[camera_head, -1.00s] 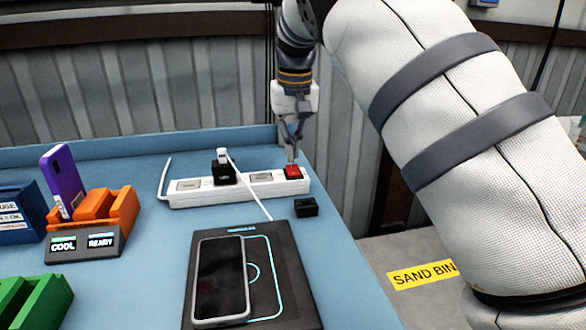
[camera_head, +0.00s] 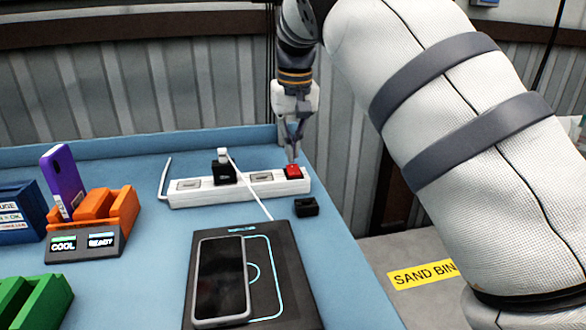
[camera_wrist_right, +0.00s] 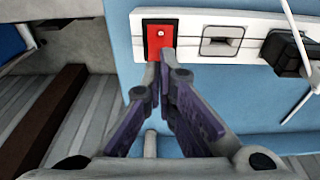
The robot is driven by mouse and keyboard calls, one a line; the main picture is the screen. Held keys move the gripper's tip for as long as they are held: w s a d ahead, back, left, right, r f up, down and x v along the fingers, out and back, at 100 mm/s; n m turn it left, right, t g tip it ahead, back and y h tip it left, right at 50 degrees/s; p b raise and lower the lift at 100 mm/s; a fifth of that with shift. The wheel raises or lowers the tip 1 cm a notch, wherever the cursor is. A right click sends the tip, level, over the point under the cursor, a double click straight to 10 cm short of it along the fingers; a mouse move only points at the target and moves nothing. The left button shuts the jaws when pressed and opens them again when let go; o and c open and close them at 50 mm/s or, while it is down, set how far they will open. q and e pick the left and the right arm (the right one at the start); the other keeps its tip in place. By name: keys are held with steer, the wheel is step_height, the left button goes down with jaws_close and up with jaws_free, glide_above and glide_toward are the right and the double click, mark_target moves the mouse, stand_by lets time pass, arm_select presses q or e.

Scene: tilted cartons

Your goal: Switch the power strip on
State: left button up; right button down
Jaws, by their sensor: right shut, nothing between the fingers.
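The white power strip (camera_head: 203,194) lies on the blue table, and its red switch (camera_head: 293,172) sits at its right end. The switch also shows in the right wrist view (camera_wrist_right: 159,33), with a small light spot on it. My right gripper (camera_head: 292,158) is shut and empty, pointing down with its fingertips at the red switch. In the right wrist view the fingertips (camera_wrist_right: 160,60) overlap the switch's lower edge; I cannot tell whether they press it. A black plug (camera_head: 223,172) sits in the strip. My left gripper is not in view.
A phone (camera_head: 221,280) lies on a black pad (camera_head: 281,290) in front of the strip. A small black block (camera_head: 306,207) is close by. An orange holder (camera_head: 118,205), a purple phone (camera_head: 62,180) and a display (camera_head: 84,244) stand at left.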

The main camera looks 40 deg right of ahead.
mark_target(293, 166)
steer(key=shift+f, duration=1.3)
stand_by(0.5)
steer(key=shift+r, duration=0.15)
steer(key=shift+r, duration=3.4)
